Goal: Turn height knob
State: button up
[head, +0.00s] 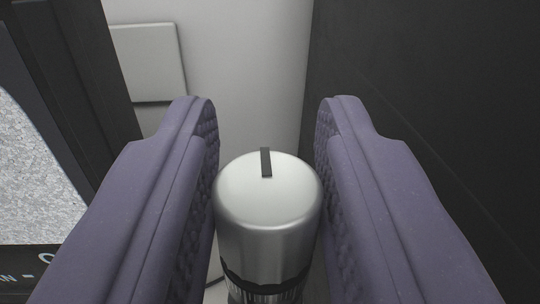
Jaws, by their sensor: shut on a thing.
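The height knob (268,212) is a silver metal cylinder with a rounded top and a dark indicator mark. It is at the bottom centre of the head view, with a dark band and a ribbed part below it. The mark points roughly away from me, towards the top of the picture. My gripper (267,185) has two purple padded fingers, one on each side of the knob. The fingers are shut on the knob's sides. The knob's lower end is cut off by the picture's bottom edge.
A dark panel (430,100) rises close on the right. A light grey wall (245,60) with a raised plate (148,62) lies behind. At the left are a dark frame (85,80) and a speckled grey surface (30,150), with partly hidden white lettering below.

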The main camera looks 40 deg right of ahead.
aim_at(273, 230)
jog(key=shift+r+n+t+y+p, duration=0.15)
jog(key=shift+n+t+y+p, duration=0.3)
jog(key=shift+y+p, duration=0.2)
jog(key=shift+n+y, duration=0.25)
jog(key=o, duration=0.9)
jog(key=p+v, duration=0.1)
jog(key=v, duration=0.6)
jog(key=shift+p, duration=0.4)
jog(key=shift+s+a, duration=0.2)
jog(key=shift+s, duration=0.2)
